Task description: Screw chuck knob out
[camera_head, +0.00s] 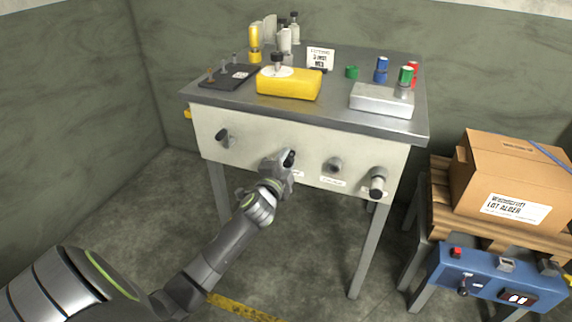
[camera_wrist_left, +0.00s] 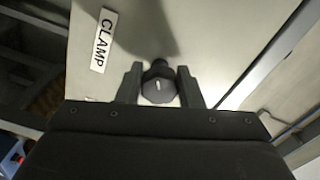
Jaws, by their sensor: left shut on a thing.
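My left gripper (camera_head: 287,160) is at the front panel of the bench, with its fingers on either side of a dark round knob (camera_wrist_left: 158,92) that has a white mark on its face. It is shut on this knob; the gripper hides most of it in the head view. A label reading CLAMP (camera_wrist_left: 103,40) is beside this knob in the wrist view.
The bench top (camera_head: 345,75) holds a yellow block (camera_head: 290,84), a silver box (camera_head: 381,100), a black tray (camera_head: 229,77), bottles and small coloured cylinders. The floor before the bench is clear.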

